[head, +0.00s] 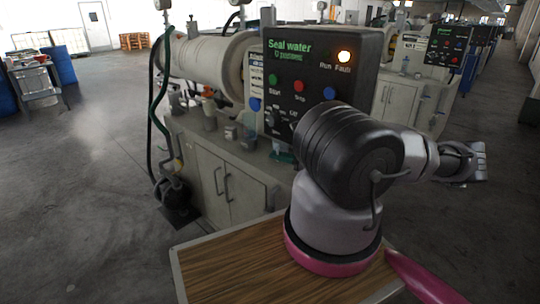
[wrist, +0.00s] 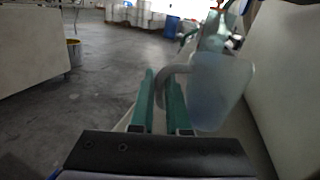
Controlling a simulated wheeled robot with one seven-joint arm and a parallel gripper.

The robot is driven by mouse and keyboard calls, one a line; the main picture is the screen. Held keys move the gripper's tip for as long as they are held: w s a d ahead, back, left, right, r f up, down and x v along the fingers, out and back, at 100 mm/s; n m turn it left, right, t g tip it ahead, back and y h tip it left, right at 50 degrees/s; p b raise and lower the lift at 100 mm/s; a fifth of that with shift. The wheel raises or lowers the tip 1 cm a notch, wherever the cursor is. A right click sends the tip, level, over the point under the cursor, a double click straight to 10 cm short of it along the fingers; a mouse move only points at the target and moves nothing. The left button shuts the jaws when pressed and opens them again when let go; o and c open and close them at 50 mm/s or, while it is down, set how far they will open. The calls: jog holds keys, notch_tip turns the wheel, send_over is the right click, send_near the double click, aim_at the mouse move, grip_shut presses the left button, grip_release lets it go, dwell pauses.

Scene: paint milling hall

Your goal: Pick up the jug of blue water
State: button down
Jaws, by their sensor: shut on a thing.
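In the wrist view, a translucent, pale blue-grey jug (wrist: 219,92) hangs just right of my gripper's fingers. Its curved handle is on its left side. My gripper (wrist: 161,80) has two green fingers, and they are shut on that handle. The jug looks roughly upright. How much water is inside cannot be told. I cannot make out the jug in the head view, where my arm covers part of the counter.
A milling machine has a "Seal water" panel (head: 316,88) with a lit amber fault lamp. Small vessels (head: 210,115) stand on its grey cabinet (head: 225,180). Blue drums (head: 62,65) stand at far left. Open grey floor (head: 90,190) lies left.

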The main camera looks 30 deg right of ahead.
jog(key=v, duration=4)
jog(key=shift+s, duration=0.2)
jog(key=shift+s+r, duration=0.1)
jog(key=shift+s, duration=0.1)
